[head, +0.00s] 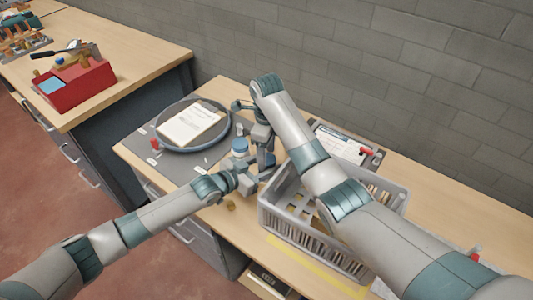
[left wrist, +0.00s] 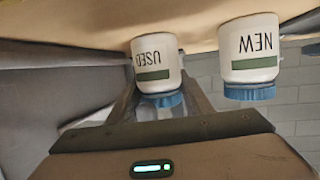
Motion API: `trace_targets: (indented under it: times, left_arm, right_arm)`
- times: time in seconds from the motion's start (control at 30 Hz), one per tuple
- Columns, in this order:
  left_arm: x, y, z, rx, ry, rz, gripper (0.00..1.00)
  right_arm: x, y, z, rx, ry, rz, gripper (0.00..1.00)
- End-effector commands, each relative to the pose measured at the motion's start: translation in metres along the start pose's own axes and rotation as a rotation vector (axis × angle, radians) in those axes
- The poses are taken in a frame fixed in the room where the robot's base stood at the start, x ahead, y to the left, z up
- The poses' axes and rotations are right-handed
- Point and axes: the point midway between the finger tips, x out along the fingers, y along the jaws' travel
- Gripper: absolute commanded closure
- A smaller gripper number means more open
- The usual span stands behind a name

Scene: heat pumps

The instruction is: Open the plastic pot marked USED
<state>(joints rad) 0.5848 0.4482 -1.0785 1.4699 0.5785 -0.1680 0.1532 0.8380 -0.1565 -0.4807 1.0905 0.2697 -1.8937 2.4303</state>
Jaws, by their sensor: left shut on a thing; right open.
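The USED pot (left wrist: 155,62) is white with a green band and a blue lid, shown upside down in the left wrist view. The lid is on. My left gripper (left wrist: 163,105) is shut on this pot. A similar NEW pot (left wrist: 250,55), also lidded, stands beside it. In the head view my left gripper (head: 258,178) is low at the bench, near one blue-lidded pot (head: 240,148) whose label I cannot read. My right gripper (head: 265,160) is open, pointing down close to the left one. The arms partly hide the pots here.
A grey crate (head: 280,222) stands right of the grippers, under my right arm. A round dark tray (head: 163,143) with a notepad (head: 190,124) lies to the left. A clipboard (head: 340,146) lies behind the crate. A small brownish round item (head: 230,205) is near the front edge.

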Motion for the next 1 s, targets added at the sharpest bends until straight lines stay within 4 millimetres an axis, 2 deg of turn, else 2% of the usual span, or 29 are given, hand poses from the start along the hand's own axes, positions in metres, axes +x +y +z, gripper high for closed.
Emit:
trace_targets:
  times: [0.17,0.5,0.8,0.83,1.0]
  left_arm:
    - [-0.001,-0.004,0.0,0.001,-0.002,-0.006,1.0]
    - [-0.001,-0.003,0.001,0.001,-0.002,-0.005,1.0]
    - [0.0,-0.002,0.001,0.0,-0.001,-0.003,1.0]
    - [0.0,-0.002,0.001,0.0,-0.001,-0.003,1.0]
    - [0.0,-0.002,0.0,0.0,-0.001,-0.002,1.0]
  right_arm:
    - [-0.006,0.001,-0.001,0.0,0.003,0.004,0.38]
    - [-0.041,0.001,-0.001,-0.001,0.003,0.004,0.38]
    - [-0.044,0.001,-0.001,0.0,0.003,0.003,0.38]
    - [-0.044,0.001,-0.001,0.0,0.003,0.003,0.41]
    - [-0.047,0.0,0.0,0.015,0.002,0.0,0.41]
